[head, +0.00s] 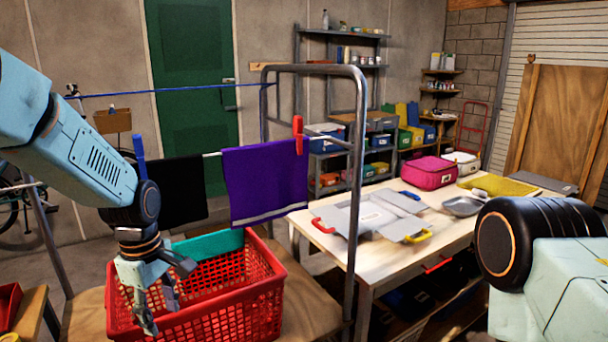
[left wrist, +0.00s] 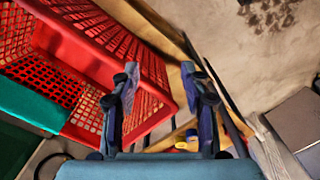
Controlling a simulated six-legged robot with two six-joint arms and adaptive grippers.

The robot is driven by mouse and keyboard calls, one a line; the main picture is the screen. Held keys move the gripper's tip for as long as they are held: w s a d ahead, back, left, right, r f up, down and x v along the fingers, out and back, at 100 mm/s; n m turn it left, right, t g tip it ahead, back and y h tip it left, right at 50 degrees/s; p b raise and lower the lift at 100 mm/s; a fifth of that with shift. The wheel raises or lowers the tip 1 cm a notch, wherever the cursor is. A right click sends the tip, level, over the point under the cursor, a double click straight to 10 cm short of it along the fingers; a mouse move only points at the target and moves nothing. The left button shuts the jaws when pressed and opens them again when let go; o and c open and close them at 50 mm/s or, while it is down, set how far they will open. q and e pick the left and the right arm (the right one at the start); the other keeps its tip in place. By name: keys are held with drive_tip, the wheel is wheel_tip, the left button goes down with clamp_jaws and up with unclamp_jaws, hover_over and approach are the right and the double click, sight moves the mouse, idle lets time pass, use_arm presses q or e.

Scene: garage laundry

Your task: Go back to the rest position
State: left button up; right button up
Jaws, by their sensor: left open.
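My left gripper (head: 160,295) is open and hangs fingers down at the left part of the red basket (head: 255,300). In the left wrist view the two fingers of the left gripper (left wrist: 165,95) are apart with nothing between them, and the red basket (left wrist: 90,50) fills the upper left. A teal cloth (head: 212,245) lies at the basket's back rim. My right arm shows at the lower right of the head view; its gripper is out of view.
A purple towel (head: 265,180) and a black cloth (head: 178,185) hang on a rail behind the basket, with a red clothespin (head: 298,130) and a blue one (head: 140,155). A wooden table (head: 350,262) with a grey case (head: 368,215) and a pink bag (head: 430,172) stands right.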

use_arm(q)
drive_tip(key=s+d+f+m+b, duration=0.15)
drive_tip(key=s+f, duration=0.25)
drive_tip(key=f, duration=0.5)
drive_tip(key=s+f+m+b, duration=0.2)
drive_tip(key=s+f+m, duration=0.1)
drive_tip(key=f, duration=0.6)
drive_tip(key=s+f+m+b, duration=0.4)
drive_tip(key=s+f, duration=0.5)
drive_tip(key=s, duration=0.4)
drive_tip(key=s+d+f+m+b, duration=0.1)
drive_tip(key=s+f+m+b, duration=0.3)
drive_tip(key=s+f, duration=0.5)
drive_tip(key=s+m, duration=0.2)
drive_tip(key=s, duration=0.2)
drive_tip(key=shift+s+d, duration=0.2)
drive_tip(key=shift+d, duration=0.1)
